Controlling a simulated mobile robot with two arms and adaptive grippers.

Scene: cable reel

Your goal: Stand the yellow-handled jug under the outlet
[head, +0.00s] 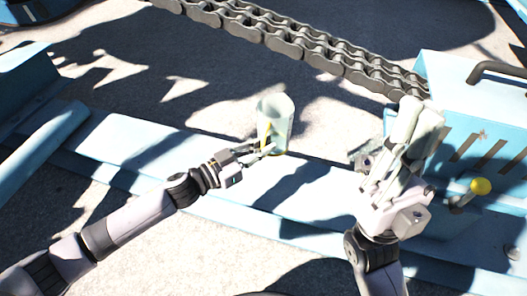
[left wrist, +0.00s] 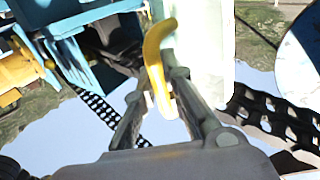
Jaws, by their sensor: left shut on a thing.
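The pale, translucent jug (head: 275,122) is near the middle of the head view, looking roughly upright over the light blue beam. Its yellow handle (left wrist: 155,55) rises between the fingers in the left wrist view, with the jug's pale wall (left wrist: 203,60) beside it. My left gripper (head: 262,150) is shut on the handle. My right gripper (head: 412,135) is at the right, in front of the blue housing; large pale parts there hide whether its jaws are apart. I cannot make out the outlet clearly; a small grey fitting (head: 364,155) shows left of my right gripper.
A light blue housing (head: 475,85) with a dark handle and slots stands at the right. A yellow-knobbed lever (head: 480,187) sticks out near it. A heavy chain (head: 300,45) runs across the back. The light blue beam (head: 130,140) crosses the concrete ground, with hard shadows.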

